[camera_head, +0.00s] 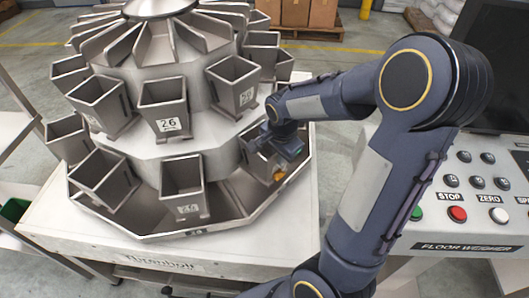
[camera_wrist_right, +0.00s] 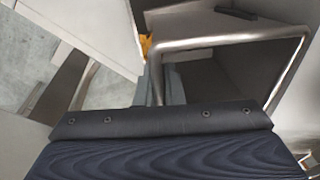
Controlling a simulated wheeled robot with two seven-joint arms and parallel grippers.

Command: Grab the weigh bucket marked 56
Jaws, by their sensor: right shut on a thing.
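My right gripper (camera_head: 262,150) is low at the right side of the grey multihead weigher (camera_head: 130,150), in the lower ring of buckets. It is shut on a steel part of a weigh bucket there, mostly hidden by the gripper and arm. In the right wrist view a bent steel rim or handle (camera_wrist_right: 230,41) crosses just beyond the gripper. No number shows on the held bucket, and I cannot read 56 anywhere. Upper buckets include one marked 26 (camera_head: 165,100). A lower bucket (camera_head: 182,178) stands at the front, its number unclear. My left gripper is not in view.
A control panel (camera_head: 462,215) with STOP and ZERO buttons and a dark screen (camera_head: 500,60) stands at the right, close to my right arm. A small orange part (camera_head: 278,174) shows beside the gripper. Cardboard boxes (camera_head: 308,12) stand at the back.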

